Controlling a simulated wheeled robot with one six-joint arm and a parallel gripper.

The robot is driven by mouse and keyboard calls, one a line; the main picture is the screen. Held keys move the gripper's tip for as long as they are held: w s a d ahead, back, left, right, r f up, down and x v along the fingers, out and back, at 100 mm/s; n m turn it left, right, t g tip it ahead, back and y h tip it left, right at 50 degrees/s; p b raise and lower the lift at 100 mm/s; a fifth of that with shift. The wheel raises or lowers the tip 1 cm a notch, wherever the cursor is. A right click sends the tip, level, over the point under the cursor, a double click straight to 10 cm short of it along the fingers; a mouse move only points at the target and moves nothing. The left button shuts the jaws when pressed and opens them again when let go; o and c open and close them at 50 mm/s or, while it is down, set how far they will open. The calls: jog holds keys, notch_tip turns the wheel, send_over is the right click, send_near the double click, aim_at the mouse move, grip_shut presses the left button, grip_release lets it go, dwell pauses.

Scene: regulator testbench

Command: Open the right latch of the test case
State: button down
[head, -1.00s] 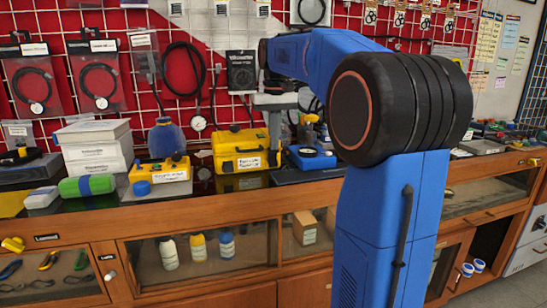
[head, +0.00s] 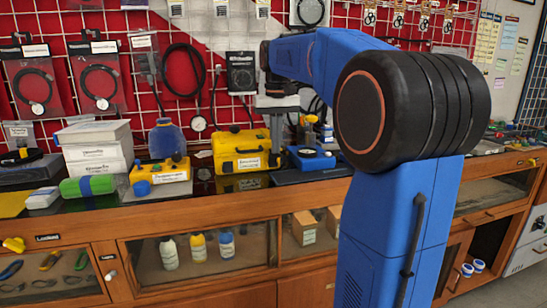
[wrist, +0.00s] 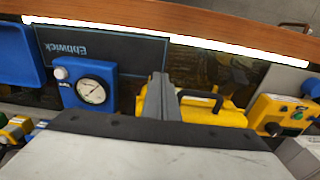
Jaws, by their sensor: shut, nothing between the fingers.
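The yellow test case (head: 240,152) stands closed on the dark counter in the head view. In the wrist view the case (wrist: 222,117) shows beyond my gripper, with its black handle on the side toward the counter edge. My gripper (wrist: 158,84) has its fingers together, with nothing between them. It points down at the end of the case that is on the right in the head view. In the head view my gripper (head: 277,138) is small beside that end. I cannot tell whether the fingers touch the case. The right latch cannot be made out; the fingers may cover it.
A blue gauge unit (wrist: 86,86) stands close beside the case, near my fingers. A dark mat (wrist: 105,45) lies in front of it. A yellow instrument (head: 160,172) stands on the case's other side. The wooden counter edge (head: 200,203) runs along the front.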

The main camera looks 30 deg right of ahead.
jog(key=shift+s+f, duration=0.2)
jog(key=shift+f, duration=0.65)
jog(key=shift+s+f, duration=0.2)
jog(key=shift+f, duration=0.65)
jog(key=shift+r, duration=0.2)
jog(key=shift+a+r, duration=0.25)
jog(key=shift+r, duration=0.05)
jog(key=shift+s+r, duration=0.2)
notch_tip(320, 180, up, 7)
jog(key=shift+r, duration=0.15)
jog(key=shift+s, duration=0.15)
dwell(0.6)
